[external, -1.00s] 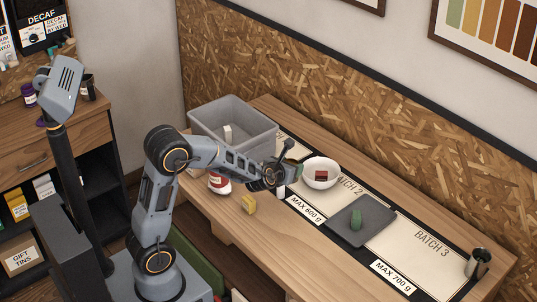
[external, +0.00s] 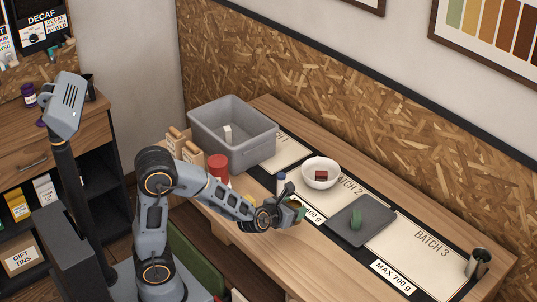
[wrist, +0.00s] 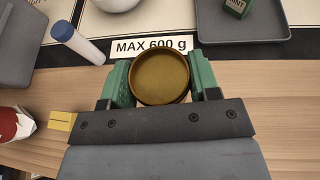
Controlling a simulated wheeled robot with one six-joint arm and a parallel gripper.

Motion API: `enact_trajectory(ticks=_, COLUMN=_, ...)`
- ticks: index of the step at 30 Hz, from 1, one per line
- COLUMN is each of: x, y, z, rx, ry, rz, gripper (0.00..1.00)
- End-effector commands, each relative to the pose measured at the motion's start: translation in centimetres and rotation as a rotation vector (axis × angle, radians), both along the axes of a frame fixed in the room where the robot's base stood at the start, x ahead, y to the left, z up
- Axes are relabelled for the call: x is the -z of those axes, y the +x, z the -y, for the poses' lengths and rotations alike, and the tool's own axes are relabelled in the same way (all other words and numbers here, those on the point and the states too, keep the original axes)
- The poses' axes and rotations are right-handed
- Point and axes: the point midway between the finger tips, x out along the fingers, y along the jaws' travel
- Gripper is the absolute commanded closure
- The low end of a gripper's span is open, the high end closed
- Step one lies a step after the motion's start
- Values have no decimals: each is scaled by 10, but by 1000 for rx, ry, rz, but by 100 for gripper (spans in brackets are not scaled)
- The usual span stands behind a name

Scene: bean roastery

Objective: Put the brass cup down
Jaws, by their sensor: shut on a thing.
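The brass cup (wrist: 160,78) is round with a dark golden inside, and I look into its open top in the wrist view. My gripper (wrist: 162,84) is shut on it, with a green finger on either side. In the external view my gripper (external: 297,210) is at the front edge side of the table, near the MAX 600 g label, and mostly hides the cup. In the wrist view the cup overlaps the lower edge of that label (wrist: 128,46). I cannot tell whether its base touches the table.
A white bowl (external: 333,181) with a dark red block and a dark tray (external: 376,219) with a green box lie beyond. A blue-capped bottle (wrist: 84,45), a yellow block (wrist: 62,121) and a grey bin (external: 258,149) are to the left. Bare wood (wrist: 285,100) lies to the right.

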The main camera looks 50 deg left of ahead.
Motion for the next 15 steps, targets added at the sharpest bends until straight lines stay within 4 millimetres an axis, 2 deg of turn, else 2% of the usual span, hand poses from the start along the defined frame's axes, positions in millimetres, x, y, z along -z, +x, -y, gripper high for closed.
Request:
enact_trajectory(ticks=1, x=-8, y=-4, z=16, rx=22, ry=-5, rz=7, gripper=70)
enact_trajectory(ticks=8, x=-48, y=-28, z=59, rx=30, ry=-8, rz=9, gripper=70)
enact_trajectory(ticks=12, x=-79, y=-57, z=78, rx=-21, ry=-11, rz=8, gripper=70)
enact_trajectory(ticks=15, x=-100, y=-90, z=77, rx=-130, ry=-8, rz=5, gripper=70)
